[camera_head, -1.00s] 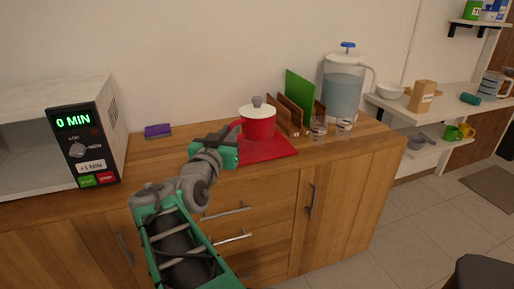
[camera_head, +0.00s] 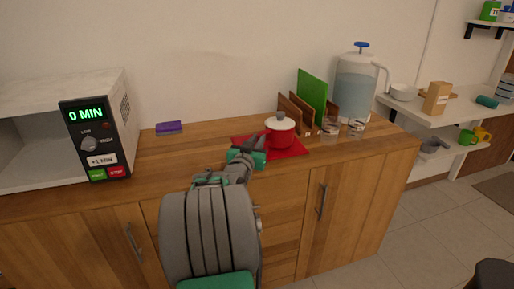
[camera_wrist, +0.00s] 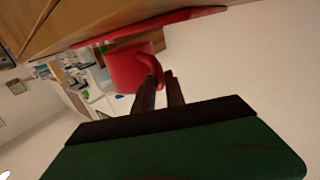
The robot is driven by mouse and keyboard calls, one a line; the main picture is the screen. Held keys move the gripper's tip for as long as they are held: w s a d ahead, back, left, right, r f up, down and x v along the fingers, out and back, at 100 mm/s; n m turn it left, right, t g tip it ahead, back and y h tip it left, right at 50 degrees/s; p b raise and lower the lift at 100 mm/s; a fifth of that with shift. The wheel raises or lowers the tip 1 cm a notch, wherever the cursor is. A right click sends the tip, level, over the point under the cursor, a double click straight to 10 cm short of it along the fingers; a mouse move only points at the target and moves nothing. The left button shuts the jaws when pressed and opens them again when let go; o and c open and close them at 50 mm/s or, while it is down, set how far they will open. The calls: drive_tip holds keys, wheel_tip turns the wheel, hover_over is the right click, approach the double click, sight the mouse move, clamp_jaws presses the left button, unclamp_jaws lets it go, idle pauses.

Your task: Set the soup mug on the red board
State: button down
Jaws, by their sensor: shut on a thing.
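The soup mug (camera_head: 280,135) is red, with a white top and a grey knob. In the head view it is upright over the red board (camera_head: 246,143), right of the board's middle. The red board lies flat on the wooden counter. My gripper (camera_head: 257,143) is at the mug's left front side. In the wrist view, which is upside down, the mug (camera_wrist: 124,70) shows with its handle at my gripper's fingers (camera_wrist: 161,88), shut on that handle. The mug's base is close to the board (camera_wrist: 190,19); I cannot tell whether they touch.
Upright boards, one green (camera_head: 312,93), stand in a rack behind the mug. Two glasses (camera_head: 329,128) and a water dispenser (camera_head: 357,90) stand to the right. A microwave (camera_head: 98,140) and a purple box (camera_head: 169,128) are left.

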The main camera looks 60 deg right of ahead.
drive_tip(key=shift+f, duration=0.7)
drive_tip(key=shift+f, duration=0.2)
drive_tip(key=c, duration=1.4)
unclamp_jaws()
drive_tip(key=shift+a, duration=0.1)
drive_tip(key=shift+a, duration=0.15)
drive_tip(key=a, duration=0.3)
drive_tip(key=s+a, duration=0.1)
drive_tip(key=a, duration=0.3)
drive_tip(key=s+a, duration=0.1)
drive_tip(key=a, duration=0.3)
drive_tip(key=shift+s+a, duration=0.1)
drive_tip(key=shift+a, duration=0.15)
